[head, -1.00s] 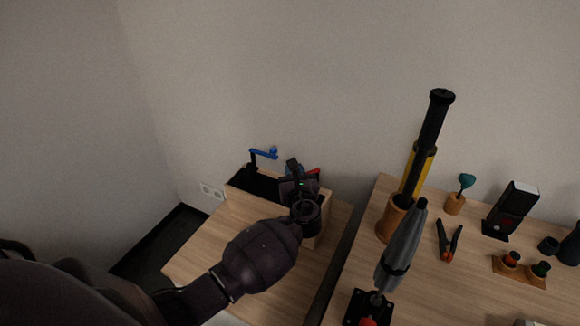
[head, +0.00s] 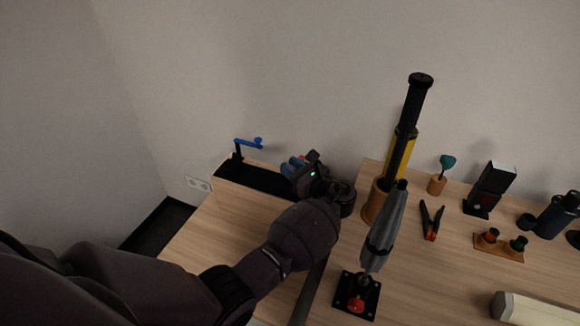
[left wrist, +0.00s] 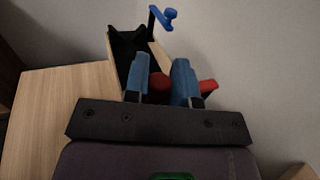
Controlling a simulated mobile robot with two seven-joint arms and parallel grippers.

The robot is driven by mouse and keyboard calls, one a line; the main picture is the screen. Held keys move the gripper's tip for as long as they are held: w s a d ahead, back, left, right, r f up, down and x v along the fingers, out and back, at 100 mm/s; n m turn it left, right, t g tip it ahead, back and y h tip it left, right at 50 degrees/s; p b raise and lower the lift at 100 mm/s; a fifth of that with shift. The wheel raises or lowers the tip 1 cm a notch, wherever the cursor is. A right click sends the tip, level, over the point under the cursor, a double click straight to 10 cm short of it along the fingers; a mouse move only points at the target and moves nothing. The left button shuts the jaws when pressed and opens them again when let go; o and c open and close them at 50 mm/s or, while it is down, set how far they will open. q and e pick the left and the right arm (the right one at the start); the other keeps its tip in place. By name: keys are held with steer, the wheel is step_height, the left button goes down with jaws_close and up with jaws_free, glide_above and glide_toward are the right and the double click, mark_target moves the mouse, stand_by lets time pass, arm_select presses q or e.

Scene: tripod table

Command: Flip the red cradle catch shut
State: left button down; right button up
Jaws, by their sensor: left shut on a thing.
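The red cradle catch (left wrist: 159,83) shows between the two blue fingers of my left gripper (left wrist: 160,72) in the left wrist view. The gripper is shut on it. More red (left wrist: 208,86) sticks out to the right of the right finger. In the head view my left gripper (head: 293,165) is at the right end of the black cradle trough (head: 258,180), and only a speck of red (head: 301,157) shows there. The gripper and wrist hide most of the catch, so its exact angle is unclear. My right gripper is in neither view.
A blue crank (head: 248,143) rises at the trough's far left end. The wall is close behind.

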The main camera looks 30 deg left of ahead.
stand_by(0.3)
arm_select(q)
steer(key=c, duration=1)
jaws_free()
steer(key=shift+d, duration=0.1)
steer(key=shift+v, duration=3.7)
